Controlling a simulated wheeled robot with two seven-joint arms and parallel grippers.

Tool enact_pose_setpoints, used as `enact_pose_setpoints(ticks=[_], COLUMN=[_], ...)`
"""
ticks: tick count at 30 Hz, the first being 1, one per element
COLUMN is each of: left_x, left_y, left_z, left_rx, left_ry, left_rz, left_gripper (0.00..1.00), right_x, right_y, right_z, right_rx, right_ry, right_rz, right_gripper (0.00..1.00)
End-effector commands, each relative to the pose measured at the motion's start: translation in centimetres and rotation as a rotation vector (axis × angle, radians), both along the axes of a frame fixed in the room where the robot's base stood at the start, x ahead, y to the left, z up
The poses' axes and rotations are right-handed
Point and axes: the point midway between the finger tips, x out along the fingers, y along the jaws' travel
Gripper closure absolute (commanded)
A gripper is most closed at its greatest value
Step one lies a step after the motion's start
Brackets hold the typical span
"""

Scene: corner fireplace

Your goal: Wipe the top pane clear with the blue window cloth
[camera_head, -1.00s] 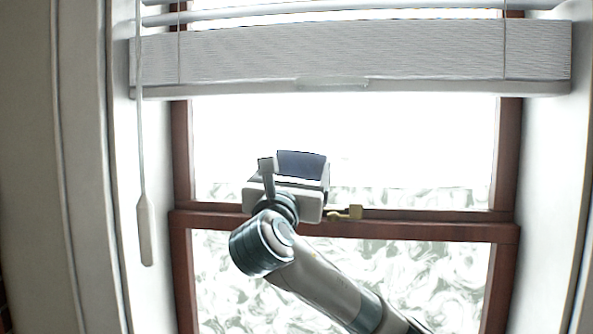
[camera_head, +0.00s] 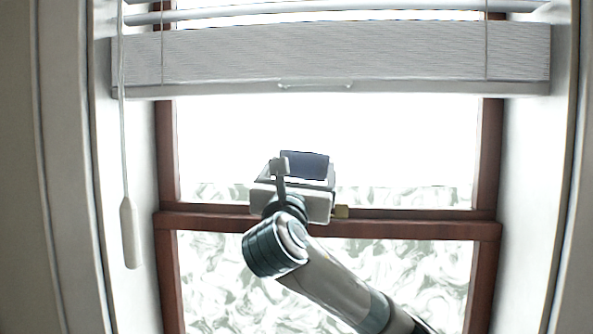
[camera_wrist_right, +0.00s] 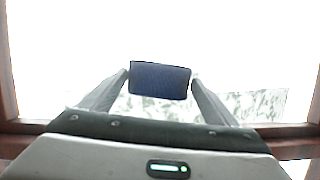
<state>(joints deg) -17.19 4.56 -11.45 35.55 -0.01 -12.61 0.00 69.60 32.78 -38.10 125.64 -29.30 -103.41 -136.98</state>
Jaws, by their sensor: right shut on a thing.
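The blue window cloth (camera_head: 304,164) is a dark blue folded pad, held up in front of the lower part of the top pane (camera_head: 330,130). My right gripper (camera_head: 303,172) is shut on it; in the right wrist view the cloth (camera_wrist_right: 160,80) sits between the two fingertips (camera_wrist_right: 160,84). The top pane is bright and clear over most of its height. A band of whitish swirly smears (camera_head: 420,196) runs along its bottom, on both sides of my gripper. I cannot tell whether the cloth touches the glass. My left gripper is not in view.
A pleated blind (camera_head: 330,55) hangs across the top of the window. Its wand (camera_head: 128,230) hangs at the left. A brown rail (camera_head: 420,225) with a brass latch (camera_head: 342,211) divides the panes. The lower pane (camera_head: 420,275) is covered in swirls.

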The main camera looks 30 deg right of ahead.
Motion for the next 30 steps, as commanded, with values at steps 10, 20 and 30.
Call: enact_pose_setpoints(ticks=[10,20,30], left_x=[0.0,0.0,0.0], left_y=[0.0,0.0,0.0], left_z=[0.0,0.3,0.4], left_rx=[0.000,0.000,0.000], left_ry=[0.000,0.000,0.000], left_rz=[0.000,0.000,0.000], left_gripper=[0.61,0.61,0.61], right_x=[-0.2,-1.4,-2.0], right_y=[-0.3,-2.3,-3.2], right_z=[0.0,0.0,0.0], right_rx=[0.000,0.000,0.001], right_ry=[0.000,-0.001,0.001], right_rz=[-0.001,-0.003,-0.002], right_gripper=[0.36,0.36,0.36])
